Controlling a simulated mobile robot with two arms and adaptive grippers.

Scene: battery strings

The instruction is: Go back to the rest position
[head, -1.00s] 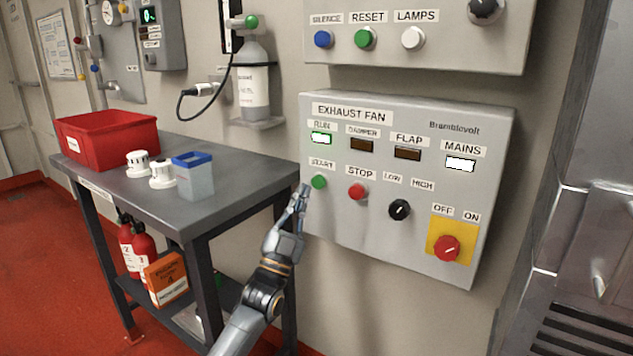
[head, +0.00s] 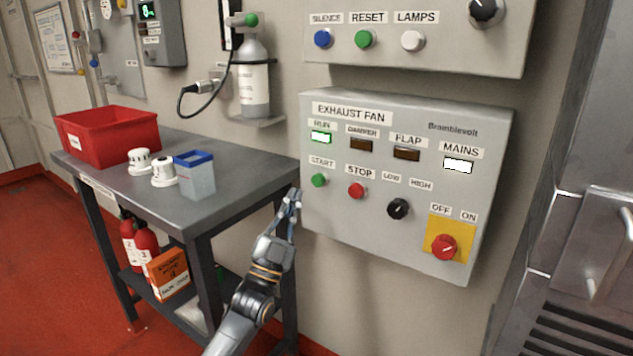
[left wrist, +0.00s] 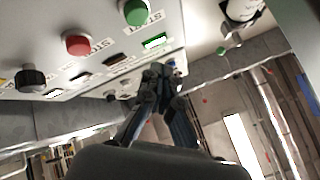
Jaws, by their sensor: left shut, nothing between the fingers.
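My left gripper (head: 292,200) is shut and empty. It points up, just left of and below the green START button (head: 319,180) on the grey exhaust fan panel (head: 365,225), apart from the button. In the left wrist view the shut fingers (left wrist: 158,75) show beside the panel, with the green START button (left wrist: 134,12) and red STOP button (left wrist: 76,44) above. The RUN lamp (head: 321,137) is lit green and the MAINS lamp (head: 458,166) is lit white. The DAMPER and FLAP lamps are dark. My right gripper is not in view.
A dark table (head: 240,172) stands left of the arm, bearing a red bin (head: 108,137), two white detectors and a clear blue-rimmed container (head: 195,178). Fire extinguishers (head: 146,248) and an orange box (head: 168,274) are below. A metal cabinet (head: 590,230) stands at the right.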

